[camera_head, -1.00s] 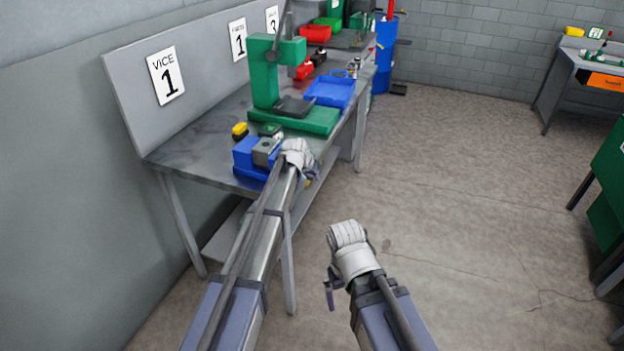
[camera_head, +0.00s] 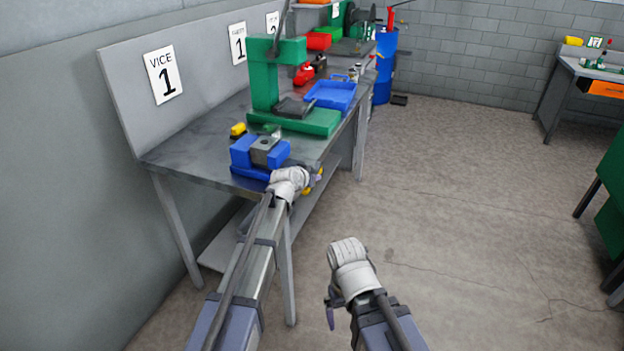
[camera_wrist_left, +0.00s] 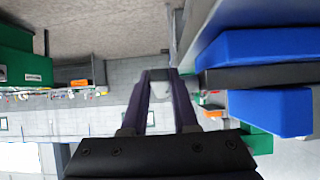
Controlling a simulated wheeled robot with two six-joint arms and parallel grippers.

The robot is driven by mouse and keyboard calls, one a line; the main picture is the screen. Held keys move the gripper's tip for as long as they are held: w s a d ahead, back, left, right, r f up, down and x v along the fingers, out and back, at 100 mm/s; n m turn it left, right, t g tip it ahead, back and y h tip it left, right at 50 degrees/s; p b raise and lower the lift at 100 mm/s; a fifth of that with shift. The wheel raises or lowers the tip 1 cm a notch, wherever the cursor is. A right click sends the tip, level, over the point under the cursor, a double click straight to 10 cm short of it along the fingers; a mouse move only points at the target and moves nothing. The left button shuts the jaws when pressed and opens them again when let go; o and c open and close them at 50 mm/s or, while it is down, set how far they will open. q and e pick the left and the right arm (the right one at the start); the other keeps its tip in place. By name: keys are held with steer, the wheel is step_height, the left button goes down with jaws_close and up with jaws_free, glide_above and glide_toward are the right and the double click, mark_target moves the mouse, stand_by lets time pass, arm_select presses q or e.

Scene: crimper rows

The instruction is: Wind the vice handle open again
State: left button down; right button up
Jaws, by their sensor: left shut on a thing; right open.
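The blue vice (camera_head: 243,157) with grey jaws sits on the front end of the grey workbench, and its blue body also fills the right of the left wrist view (camera_wrist_left: 268,110). My left gripper (camera_head: 312,181) is beside the vice's front right side. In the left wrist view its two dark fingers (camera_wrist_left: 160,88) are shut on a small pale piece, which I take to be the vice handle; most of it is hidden. Yellow bits (camera_head: 307,191) show by the fingers. My right gripper (camera_head: 330,308) is open and empty over the floor, apart from the bench.
Behind the vice stand a green press (camera_head: 265,80) and a blue tray (camera_head: 332,94) on the bench (camera_head: 190,140). A small yellow-and-black item (camera_head: 238,130) lies behind the vice.

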arm_select(q)
steer(key=c, duration=0.7)
jaws_free()
steer(key=shift+s, duration=0.1)
steer(key=p+v, duration=0.4)
steer(key=v, duration=0.3)
steer(key=shift+s+a+r, duration=0.15)
steer(key=shift+s+r, duration=0.05)
steer(key=shift+s, duration=0.05)
